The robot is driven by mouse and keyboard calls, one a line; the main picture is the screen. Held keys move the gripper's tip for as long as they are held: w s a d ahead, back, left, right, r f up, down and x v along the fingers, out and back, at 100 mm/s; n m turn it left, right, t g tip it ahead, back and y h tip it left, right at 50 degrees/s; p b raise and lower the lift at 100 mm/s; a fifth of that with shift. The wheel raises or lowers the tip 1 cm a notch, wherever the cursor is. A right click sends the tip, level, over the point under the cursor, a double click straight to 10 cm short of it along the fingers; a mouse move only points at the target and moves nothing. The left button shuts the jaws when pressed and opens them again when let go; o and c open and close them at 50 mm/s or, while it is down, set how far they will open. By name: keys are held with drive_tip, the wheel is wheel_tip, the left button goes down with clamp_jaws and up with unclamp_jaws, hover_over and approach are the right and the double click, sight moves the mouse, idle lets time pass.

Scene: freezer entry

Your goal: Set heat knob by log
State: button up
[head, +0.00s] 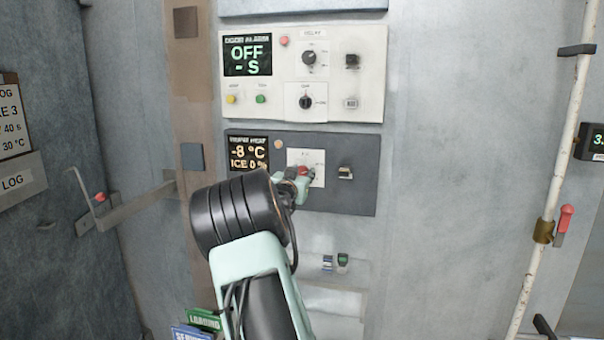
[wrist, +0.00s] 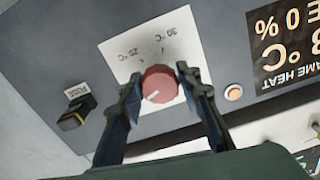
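The frame heat panel (head: 360,185) is dark grey, with a display (head: 248,152) reading -8 °C and ICE 0 %. Its red heat knob (wrist: 158,86) sits on a white plate marked 20 °C and 30 °C, upside down in the wrist view. The knob's white mark points to the picture's lower left, away from both labels. My gripper (wrist: 159,80) has one finger on each side of the knob, both seeming to touch it. In the head view my gripper (head: 300,180) partly hides the knob. The log board (head: 14,130) at the left edge, partly cut off, shows 40 s and 30 °C.
Above is a white panel (head: 370,75) with a display reading OFF and - S, knobs and buttons. A dark switch (wrist: 76,113) sits beside the heat knob. A metal bracket (head: 135,200) juts from the wall at left. A white pipe (head: 555,170) stands at right.

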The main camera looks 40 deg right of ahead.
drive_tip(key=c, duration=0.6)
drive_tip(key=shift+c, duration=0.2)
